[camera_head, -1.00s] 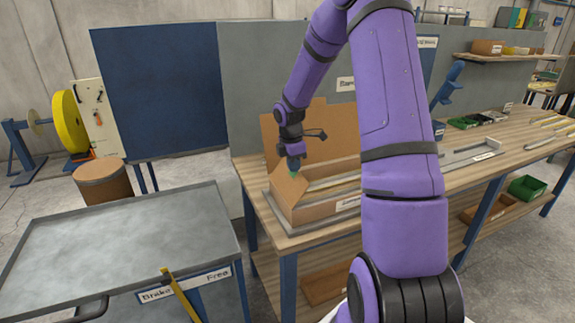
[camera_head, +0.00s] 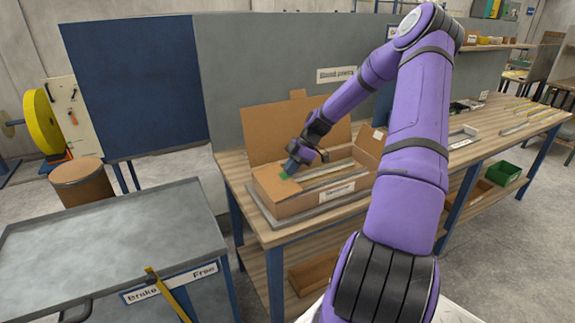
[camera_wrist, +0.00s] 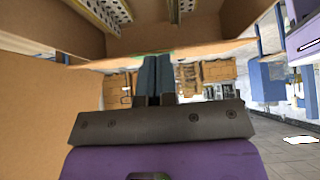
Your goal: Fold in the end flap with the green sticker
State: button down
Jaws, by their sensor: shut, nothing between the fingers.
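The open cardboard box (camera_head: 300,205) sits on a grey base on the wooden bench. Its left end flap (camera_head: 268,183) bears the green sticker (camera_head: 284,177) and lies leaned inward, close to level, over the left end. My gripper (camera_head: 290,169) is shut and empty, with its tips at the flap beside the sticker; touching looks likely but is not certain. In the wrist view my two fingers (camera_wrist: 152,78) are together, pointing at a cardboard edge (camera_wrist: 170,54). Slotted metal strips (camera_wrist: 97,14) lie inside the box.
The tall rear flap (camera_head: 295,125) stands up behind the box, and the right end flap (camera_head: 371,138) also stands up. A grey panel (camera_head: 250,70) rises behind the bench. A metal cart (camera_head: 110,235) stands at the left. A metal tray (camera_head: 462,137) lies farther right on the bench.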

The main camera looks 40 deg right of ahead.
jog(key=shift+d+f+y, duration=0.2)
jog(key=shift+f+y, duration=0.1)
jog(key=shift+f, duration=0.25)
jog(key=shift+s+d+f, duration=0.1)
jog(key=shift+d+f, duration=0.05)
jog(key=shift+f, duration=0.35)
